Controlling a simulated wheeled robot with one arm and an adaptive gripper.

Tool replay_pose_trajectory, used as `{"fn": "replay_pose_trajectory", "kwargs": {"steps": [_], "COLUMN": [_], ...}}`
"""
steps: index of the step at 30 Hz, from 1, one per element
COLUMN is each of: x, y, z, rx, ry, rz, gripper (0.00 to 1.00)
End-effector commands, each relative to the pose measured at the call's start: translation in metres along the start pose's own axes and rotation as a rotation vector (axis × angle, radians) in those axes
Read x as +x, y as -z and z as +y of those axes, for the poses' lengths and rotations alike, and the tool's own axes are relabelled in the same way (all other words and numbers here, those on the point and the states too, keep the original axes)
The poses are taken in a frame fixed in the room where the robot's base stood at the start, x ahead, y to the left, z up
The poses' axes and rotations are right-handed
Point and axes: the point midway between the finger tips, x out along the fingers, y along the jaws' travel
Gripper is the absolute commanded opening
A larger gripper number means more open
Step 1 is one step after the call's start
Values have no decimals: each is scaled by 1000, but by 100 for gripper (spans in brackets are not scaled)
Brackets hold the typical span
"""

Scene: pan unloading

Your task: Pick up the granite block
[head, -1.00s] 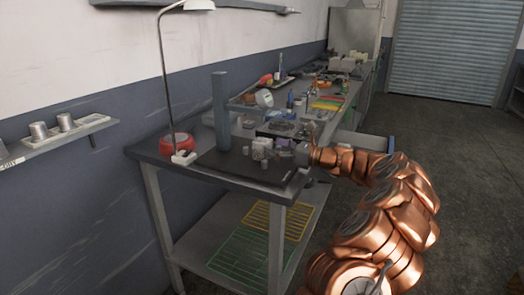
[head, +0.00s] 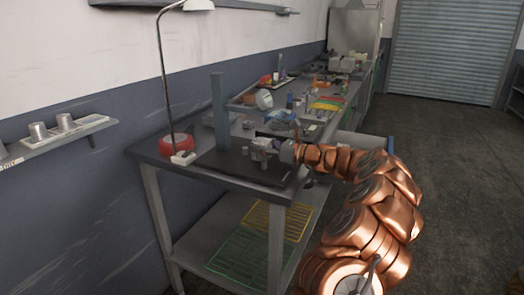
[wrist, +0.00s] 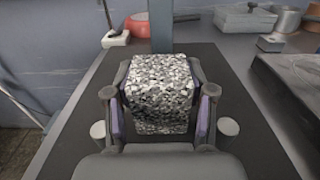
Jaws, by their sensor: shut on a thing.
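The granite block (wrist: 160,90) is a speckled black, white and grey cube in the middle of the wrist view. My gripper (wrist: 160,110) has a purple-padded finger on each side of it and is shut on it. In the head view the block (head: 262,146) shows small at the tip of my gripper (head: 270,150), over the dark plate (head: 232,166) on the near end of the bench. I cannot tell whether the block's underside touches the plate.
A grey column (head: 219,105) rises from the plate behind the block. A red lamp base (head: 176,146) stands to the left. A lidded pan (wrist: 245,17) and pots stand at the wrist view's upper right. Various items crowd the bench farther back.

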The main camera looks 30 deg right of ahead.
Motion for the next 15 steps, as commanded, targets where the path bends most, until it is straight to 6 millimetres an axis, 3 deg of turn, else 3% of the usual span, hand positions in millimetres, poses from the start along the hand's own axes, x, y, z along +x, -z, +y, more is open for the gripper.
{"fn": "replay_pose_trajectory", "kwargs": {"steps": [2,11,15], "x": [0,0,0], "y": [0,0,0], "z": [0,0,0], "rx": [0,0,0], "ry": [0,0,0], "rz": [0,0,-1], "gripper": [32,1,0]}}
